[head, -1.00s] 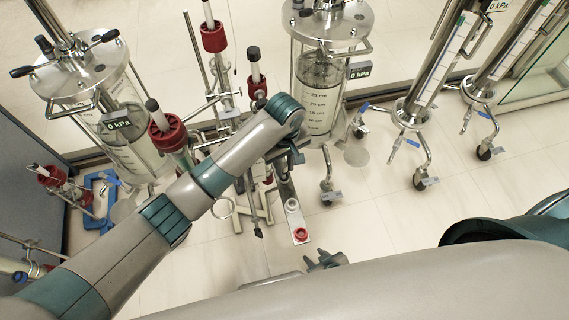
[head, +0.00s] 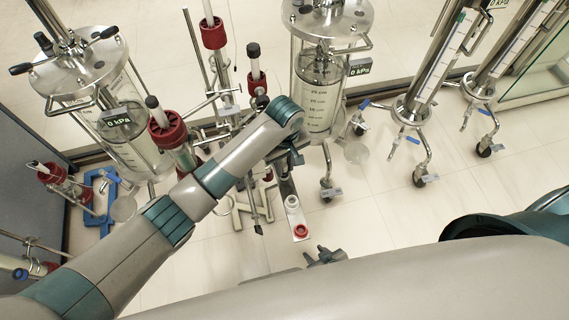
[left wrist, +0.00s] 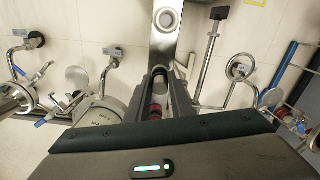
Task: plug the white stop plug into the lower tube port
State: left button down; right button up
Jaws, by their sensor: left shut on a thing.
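My left gripper (head: 288,158) is shut, mostly hidden behind its own arm link, above the near side of the column stands. In the left wrist view its fingers (left wrist: 158,92) close around a dark-topped piece (left wrist: 158,74); I cannot make out whether this is the white stop plug. A white round holder (head: 292,202) sits on a narrow plate in front of it and also shows in the left wrist view (left wrist: 167,18). A red ring (head: 300,231) lies nearer on that plate. I cannot single out the lower tube port. My right gripper (head: 325,257) is low and apart from everything.
Glass vessels stand at the left (head: 130,135) and centre (head: 318,95), with red-collared tubes (head: 168,133) between them. Steel columns on casters (head: 425,178) stand at the right. A blue frame (head: 101,195) lies at the left.

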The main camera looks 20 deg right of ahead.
aim_at(285, 166)
pick_arm(q)
jog(key=shift+f, duration=0.4)
jog(key=c, duration=1.5)
grip_release()
notch_tip(285, 166, up, 12)
jog(key=shift+f, duration=0.1)
